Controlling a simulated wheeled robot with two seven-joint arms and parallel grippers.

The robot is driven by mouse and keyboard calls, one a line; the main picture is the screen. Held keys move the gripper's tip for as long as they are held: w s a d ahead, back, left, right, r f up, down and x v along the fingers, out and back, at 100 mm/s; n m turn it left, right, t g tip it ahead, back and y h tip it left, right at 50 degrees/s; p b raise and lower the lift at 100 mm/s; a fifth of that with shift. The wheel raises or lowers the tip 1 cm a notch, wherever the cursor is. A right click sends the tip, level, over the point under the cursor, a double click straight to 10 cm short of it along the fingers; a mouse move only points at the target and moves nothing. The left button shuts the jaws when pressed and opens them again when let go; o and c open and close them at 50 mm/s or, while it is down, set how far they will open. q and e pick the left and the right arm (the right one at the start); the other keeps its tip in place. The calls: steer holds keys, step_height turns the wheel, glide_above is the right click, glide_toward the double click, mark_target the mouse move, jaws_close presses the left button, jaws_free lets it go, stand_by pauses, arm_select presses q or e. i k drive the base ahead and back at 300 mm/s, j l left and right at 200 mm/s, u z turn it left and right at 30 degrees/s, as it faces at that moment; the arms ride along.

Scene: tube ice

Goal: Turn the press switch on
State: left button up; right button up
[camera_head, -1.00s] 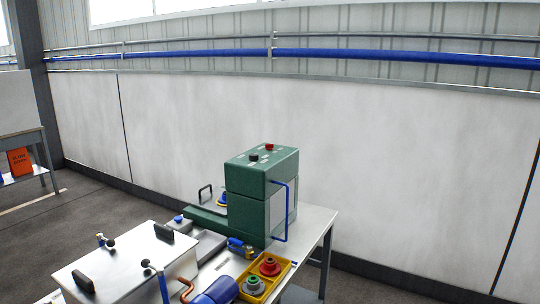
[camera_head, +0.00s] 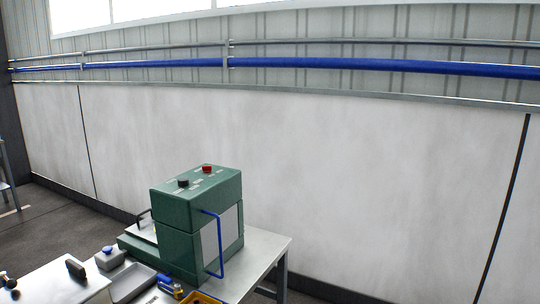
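The press is a green box-shaped machine (camera_head: 196,225) standing on a grey table, right of the picture's lower left. On its top are a black knob (camera_head: 183,183) and a red knob (camera_head: 207,169), with small pale labels near them. I cannot tell which of them is the press switch or how it is set. A blue bar handle (camera_head: 220,245) runs down the machine's near right side. Neither of my grippers shows in the head view.
The table (camera_head: 262,252) has bare room right of the machine. A white box with black handles (camera_head: 50,284) is at lower left. A pale wall stands behind.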

mark_target(206, 169)
steer(key=i+l+z, duration=0.15)
steer(key=i+l, duration=0.15)
steer(key=i, duration=0.15)
steer(key=i+l+z, duration=0.2)
steer(key=i, duration=0.3)
steer(key=i+l+z, duration=0.15)
steer(key=i, duration=0.35)
steer(key=i+l+z, duration=0.2)
steer(key=i, duration=0.3)
